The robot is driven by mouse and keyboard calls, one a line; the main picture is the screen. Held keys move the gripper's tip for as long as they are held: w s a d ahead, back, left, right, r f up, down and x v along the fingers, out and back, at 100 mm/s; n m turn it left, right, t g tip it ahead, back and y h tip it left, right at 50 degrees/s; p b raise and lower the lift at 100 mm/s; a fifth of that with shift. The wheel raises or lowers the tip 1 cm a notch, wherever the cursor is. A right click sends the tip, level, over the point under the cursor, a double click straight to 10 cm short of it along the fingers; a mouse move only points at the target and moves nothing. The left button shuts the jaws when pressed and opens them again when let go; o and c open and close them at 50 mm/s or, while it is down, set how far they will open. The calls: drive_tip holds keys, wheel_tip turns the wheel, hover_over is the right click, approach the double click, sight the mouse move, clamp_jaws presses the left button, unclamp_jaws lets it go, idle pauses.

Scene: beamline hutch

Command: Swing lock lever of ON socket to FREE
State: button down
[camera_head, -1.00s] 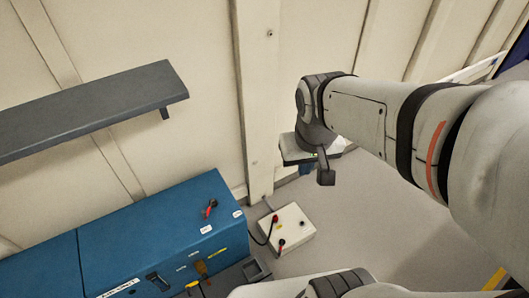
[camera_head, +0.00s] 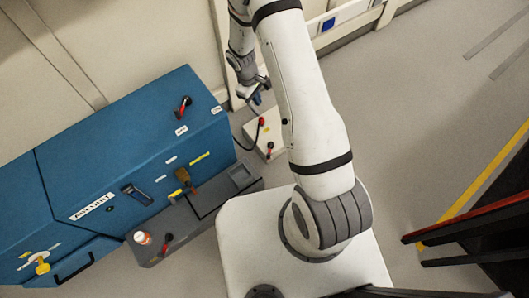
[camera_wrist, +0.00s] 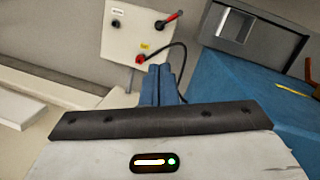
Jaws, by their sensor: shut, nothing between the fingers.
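A white socket box (camera_head: 251,131) stands on the floor beside the blue cabinet; the wrist view shows its face (camera_wrist: 121,42). A red-and-black lever (camera_wrist: 169,20) is at its upper right in that view. A red plug (camera_wrist: 140,59) with a black cable sits lower on the face, near a small yellow label (camera_wrist: 145,46). A black round socket (camera_wrist: 115,23) is at the left. The labels are too small to read. My gripper (camera_wrist: 161,68) has its blue fingers together, empty, and overlaps the box's lower edge in view. It also shows in the head view (camera_head: 257,99), near the box.
A dark grey bench (camera_head: 150,225) carries an orange-and-white jar (camera_head: 142,238). Open floor (camera_head: 420,110) lies to the right.

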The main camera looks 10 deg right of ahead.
sight(269, 153)
drive_tip(key=s+f+n+b, duration=0.1)
drive_tip(key=f+b, duration=0.1)
drive_tip(key=f, duration=0.9)
drive_tip(key=s+a+f+n+g+b, duration=0.1)
drive_tip(key=s+f+b, duration=0.1)
drive_tip(key=f, duration=0.9)
drive_tip(key=shift+a+f+n, duration=0.15)
drive_tip(key=shift+f+n, duration=0.05)
drive_tip(key=shift+n, duration=0.2)
drive_tip(key=shift+s, duration=0.15)
drive_tip(key=b+x, duration=0.3)
drive_tip(key=x, duration=0.7)
